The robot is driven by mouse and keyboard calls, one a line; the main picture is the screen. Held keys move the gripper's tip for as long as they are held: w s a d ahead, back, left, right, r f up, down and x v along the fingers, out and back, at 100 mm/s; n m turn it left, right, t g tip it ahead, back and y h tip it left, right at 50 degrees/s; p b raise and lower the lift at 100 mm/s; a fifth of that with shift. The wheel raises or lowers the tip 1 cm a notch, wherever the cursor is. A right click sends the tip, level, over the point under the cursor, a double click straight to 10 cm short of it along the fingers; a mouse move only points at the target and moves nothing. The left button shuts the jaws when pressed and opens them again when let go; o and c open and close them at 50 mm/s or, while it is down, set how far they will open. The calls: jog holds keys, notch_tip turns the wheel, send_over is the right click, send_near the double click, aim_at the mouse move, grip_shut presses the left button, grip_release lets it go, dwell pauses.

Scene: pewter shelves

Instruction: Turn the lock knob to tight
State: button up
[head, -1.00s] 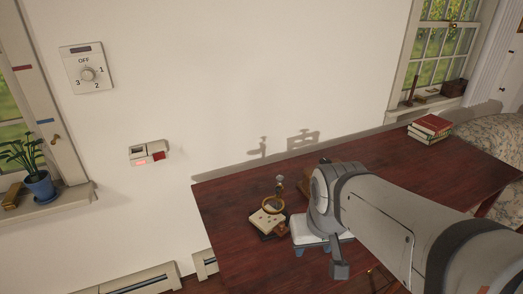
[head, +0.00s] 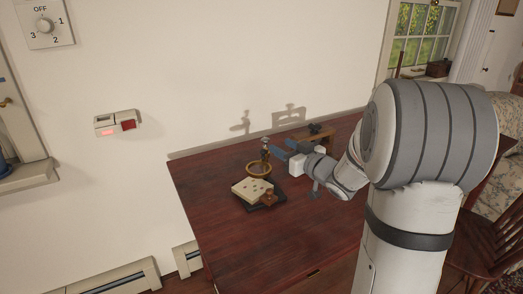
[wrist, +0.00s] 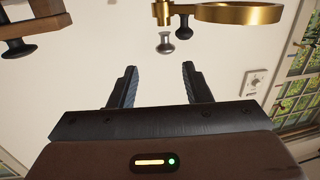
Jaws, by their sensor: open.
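A brass ring and bracket (wrist: 232,13) show at the top of the wrist view, with a grey knob (wrist: 183,27) and a smaller silver knob (wrist: 165,43) by the bracket. In the head view the brass ring (head: 258,170) is on a small post on the table. A wooden piece with a black knob (wrist: 17,48) is at the upper left of the wrist view. I cannot tell which knob is the lock knob, nor its setting. My gripper (wrist: 159,68) is open and empty, its fingers apart from the knobs; it also shows near the post in the head view (head: 281,149).
A pale block with dark spots (head: 252,189) lies on a dark base, beside a small brown piece (head: 269,199). The front of the red-brown table (head: 235,245) is clear. A dial plate (head: 46,25) and a small box with a red part (head: 118,122) are on the wall.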

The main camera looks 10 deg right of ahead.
aim_at(268, 141)
jog(key=shift+w+a+f+y, duration=0.2)
jog(key=shift+a+f+y, duration=0.15)
jog(key=shift+y, duration=0.15)
jog(key=b+x, duration=0.1)
jog(key=x, duration=0.6)
jog(key=shift+w+r, duration=0.1)
jog(key=shift+a, duration=0.1)
jog(key=c, duration=0.9)
